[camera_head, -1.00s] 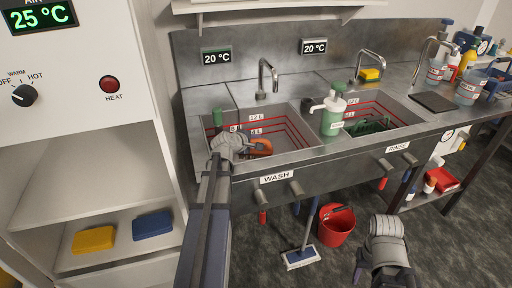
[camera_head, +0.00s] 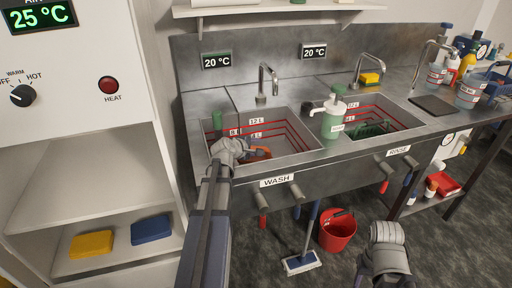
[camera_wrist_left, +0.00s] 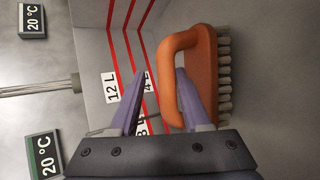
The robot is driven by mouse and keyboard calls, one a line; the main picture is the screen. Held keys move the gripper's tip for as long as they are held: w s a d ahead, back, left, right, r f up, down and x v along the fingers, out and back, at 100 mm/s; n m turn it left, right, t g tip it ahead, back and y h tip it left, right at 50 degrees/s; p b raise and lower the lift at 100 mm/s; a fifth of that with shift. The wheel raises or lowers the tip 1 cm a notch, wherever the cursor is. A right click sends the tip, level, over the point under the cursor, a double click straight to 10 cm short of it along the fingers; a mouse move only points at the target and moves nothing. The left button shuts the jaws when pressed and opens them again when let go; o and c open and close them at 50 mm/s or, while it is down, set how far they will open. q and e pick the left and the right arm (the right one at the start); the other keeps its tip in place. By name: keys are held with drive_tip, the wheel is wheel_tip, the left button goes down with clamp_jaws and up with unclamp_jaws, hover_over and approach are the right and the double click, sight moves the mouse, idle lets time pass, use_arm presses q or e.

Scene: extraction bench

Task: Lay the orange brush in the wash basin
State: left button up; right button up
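The orange brush (camera_head: 258,153) shows inside the wash basin (camera_head: 297,152), partly hidden behind my left gripper (camera_head: 240,153). In the left wrist view the brush (camera_wrist_left: 205,70) has an orange loop handle and pale bristles facing right. The handle's near bar lies between the two purple fingers of my left gripper (camera_wrist_left: 160,90). The fingers are apart, with a visible gap between the left finger and the bar. I cannot tell whether the brush touches the basin floor. My right gripper (camera_head: 372,275) is low at the front, away from the basins; its fingers are barely visible.
A green pump bottle (camera_head: 333,120) stands between the wash basin and the rinse basin (camera_head: 385,112). A tap (camera_head: 265,80) rises behind the wash basin. A green upright object (camera_head: 217,124) is at its left. A red bucket (camera_head: 337,230) and a floor brush (camera_head: 301,262) stand below.

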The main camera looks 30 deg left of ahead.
use_arm(q)
drive_tip(key=shift+o, duration=0.7)
drive_tip(key=shift+s+d+f, duration=0.1)
drive_tip(key=shift+s+f, duration=0.05)
drive_tip(key=shift+s+r+p, duration=0.2)
drive_tip(key=shift+r+p, duration=0.3)
drive_tip(key=shift+p, duration=0.05)
drive_tip(key=shift+s+r+p, duration=0.2)
drive_tip(key=shift+r+p, duration=0.3)
drive_tip(key=shift+p, duration=0.05)
drive_tip(key=p+v, duration=0.5)
drive_tip(key=v, duration=0.5)
drive_tip(key=shift+s, duration=0.35)
drive_tip(key=shift+r, duration=0.2)
